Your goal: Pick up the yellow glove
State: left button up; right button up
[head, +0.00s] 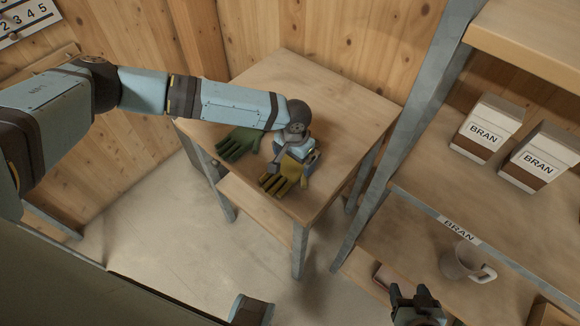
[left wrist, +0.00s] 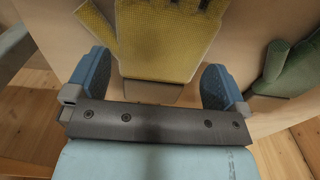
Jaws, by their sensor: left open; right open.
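The yellow glove (head: 277,184) lies on a small wooden table (head: 330,100), near its front edge. My left gripper (head: 292,158) is over the table at the glove, hiding part of it. In the left wrist view the glove (left wrist: 165,40) fills the top middle, with its lower end between the two spread blue fingers of my left gripper (left wrist: 155,82). The fingers are open and not closed on it. My right gripper (head: 416,300) is open at the bottom right of the head view, away from the glove.
A green glove (head: 238,144) lies left of the yellow one; it also shows in the left wrist view (left wrist: 290,68). On the right, a shelf unit (head: 410,175) holds two bran boxes (head: 484,130) and a mug (head: 461,263). Wooden walls stand behind the table.

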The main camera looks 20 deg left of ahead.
pick_arm(q)
jog(key=shift+f, duration=0.7)
jog(key=c, duration=0.6)
jog(key=shift+c, duration=0.2)
jog(key=shift+r, duration=0.15)
